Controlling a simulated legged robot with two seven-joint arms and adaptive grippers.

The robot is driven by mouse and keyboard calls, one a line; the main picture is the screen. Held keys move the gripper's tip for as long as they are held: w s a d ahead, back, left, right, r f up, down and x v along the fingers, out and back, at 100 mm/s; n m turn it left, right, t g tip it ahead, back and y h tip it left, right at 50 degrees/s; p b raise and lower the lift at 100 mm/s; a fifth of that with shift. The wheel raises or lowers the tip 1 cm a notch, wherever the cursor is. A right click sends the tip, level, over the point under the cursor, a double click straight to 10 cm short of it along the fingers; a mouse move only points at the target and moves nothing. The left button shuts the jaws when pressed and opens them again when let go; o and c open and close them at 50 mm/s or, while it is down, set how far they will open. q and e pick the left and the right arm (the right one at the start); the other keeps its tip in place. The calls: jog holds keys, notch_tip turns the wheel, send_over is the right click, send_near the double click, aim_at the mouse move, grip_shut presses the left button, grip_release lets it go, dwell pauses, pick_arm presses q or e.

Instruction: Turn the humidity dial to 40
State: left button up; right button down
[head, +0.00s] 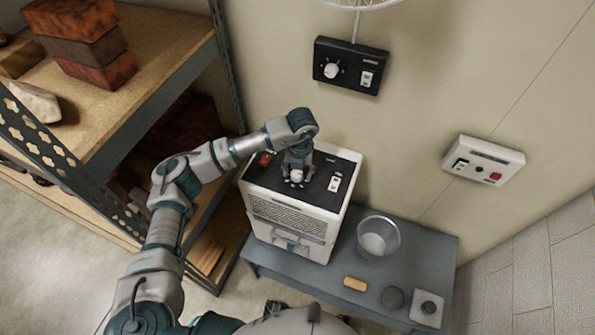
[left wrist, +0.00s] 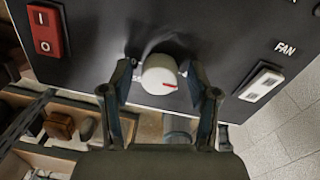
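The humidity dial is a round white knob (left wrist: 160,75) with a red pointer line, on the black top panel of a white machine (head: 285,215). In the left wrist view the red line points right and slightly down. My left gripper (left wrist: 160,68) reaches down over the dial (head: 296,176), one finger on each side. The fingers look open, with a narrow gap to the knob. The dial's scale and numbers are hidden or not readable. My right gripper is not in view.
A red power switch (left wrist: 47,32) and a white FAN switch (left wrist: 262,84) flank the dial. The machine stands on a grey table (head: 410,245) with a clear bucket (head: 377,238) and small items. Shelving (head: 150,70) is at left. A black control box (head: 350,66) hangs on the wall.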

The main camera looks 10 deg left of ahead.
aim_at(300, 172)
pick_arm(q)
notch_tip(300, 172, up, 12)
jog(key=shift+d, duration=0.35)
jog(key=shift+f, duration=0.15)
dwell(0.6)
